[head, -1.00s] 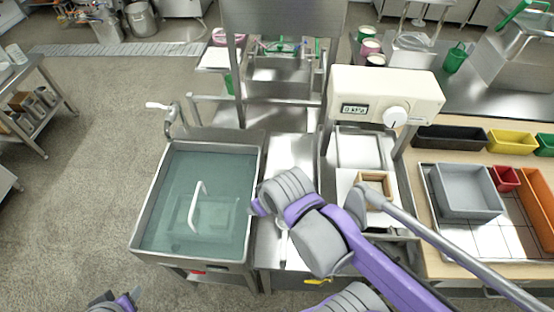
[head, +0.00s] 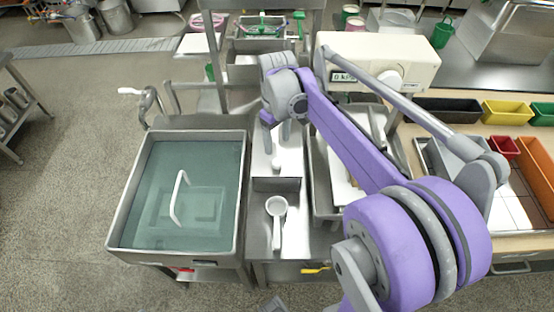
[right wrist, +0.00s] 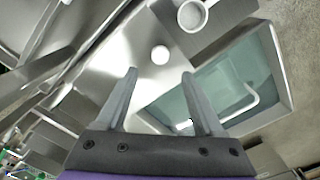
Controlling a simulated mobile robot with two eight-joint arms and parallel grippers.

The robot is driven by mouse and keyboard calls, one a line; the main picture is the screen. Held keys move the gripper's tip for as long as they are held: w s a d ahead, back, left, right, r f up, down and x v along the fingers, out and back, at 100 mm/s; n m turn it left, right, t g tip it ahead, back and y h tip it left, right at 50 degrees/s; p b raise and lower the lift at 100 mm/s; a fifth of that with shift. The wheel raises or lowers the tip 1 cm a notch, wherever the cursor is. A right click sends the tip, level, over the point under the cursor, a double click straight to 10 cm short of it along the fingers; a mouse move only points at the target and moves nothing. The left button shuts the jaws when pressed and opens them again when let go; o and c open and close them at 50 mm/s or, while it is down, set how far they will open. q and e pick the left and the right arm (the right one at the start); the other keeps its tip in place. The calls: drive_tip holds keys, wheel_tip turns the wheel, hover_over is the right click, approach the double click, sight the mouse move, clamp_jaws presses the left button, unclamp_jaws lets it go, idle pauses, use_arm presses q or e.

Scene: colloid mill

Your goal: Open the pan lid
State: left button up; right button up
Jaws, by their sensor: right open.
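The pan is a large rectangular steel vessel (head: 112,235) at the left of the head view. A flat teal surface (head: 205,160) lies inside its rim, with a white bent handle bar (head: 177,197) rising from it; I cannot tell whether this surface is a lid. The bar also shows in the right wrist view (right wrist: 240,110). A crank with a white grip (head: 130,91) stands at the pan's back left corner. My right gripper (head: 278,138) is open and empty over the steel counter right of the pan, apart from the handle bar. My left gripper is not identifiable.
A white round knob-like piece (head: 276,163) and a white ladle-like scoop (head: 277,207) are on the narrow steel counter (head: 262,235). A scale display (head: 343,76) and colored bins (head: 507,113) are at the right. Open floor lies left of the pan.

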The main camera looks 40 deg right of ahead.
sight(277, 161)
wheel_tip(277, 161, down, 9)
drive_tip(key=shift+r+b, duration=0.15)
drive_tip(key=shift+b, duration=0.25)
clamp_jaws()
idle(1.3)
